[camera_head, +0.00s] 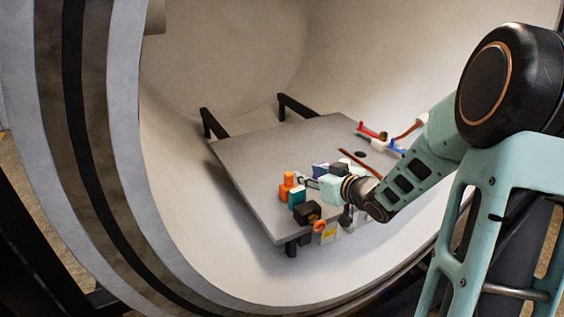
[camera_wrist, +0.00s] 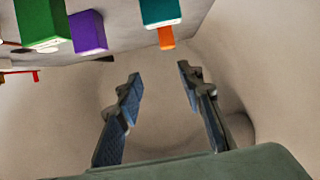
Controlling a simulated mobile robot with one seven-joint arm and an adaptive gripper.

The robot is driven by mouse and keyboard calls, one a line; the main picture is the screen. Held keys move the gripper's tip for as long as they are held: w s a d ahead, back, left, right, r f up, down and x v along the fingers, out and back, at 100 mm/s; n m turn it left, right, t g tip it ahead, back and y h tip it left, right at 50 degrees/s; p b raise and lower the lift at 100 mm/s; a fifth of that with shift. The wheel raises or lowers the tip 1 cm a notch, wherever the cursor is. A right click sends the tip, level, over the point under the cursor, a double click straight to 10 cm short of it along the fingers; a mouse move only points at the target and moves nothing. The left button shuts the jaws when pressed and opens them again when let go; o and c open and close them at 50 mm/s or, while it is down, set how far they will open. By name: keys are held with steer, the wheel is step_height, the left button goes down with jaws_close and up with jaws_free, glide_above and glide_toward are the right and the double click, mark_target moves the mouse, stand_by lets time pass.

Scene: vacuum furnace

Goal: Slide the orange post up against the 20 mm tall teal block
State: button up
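The grey plate (camera_head: 255,165) sits inside the pale round chamber. A purple block (camera_wrist: 87,32) and a green block (camera_wrist: 38,22) stand nearby. A dark block (camera_head: 306,211) is at the plate's front edge. Red (camera_head: 371,132) and blue (camera_head: 396,147) items lie at right. The plate's back left is clear.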

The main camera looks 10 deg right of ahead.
mark_target(291, 176)
steer(key=shift+s+a+f, duration=0.5)
steer(key=shift+s+f, duration=0.15)
steer(key=shift+f, duration=0.1)
steer(key=b+x, duration=0.1)
steer(key=x, duration=0.9)
steer(key=shift+w+a+f, duration=0.2)
steer(key=shift+c, duration=0.5)
jaws_close()
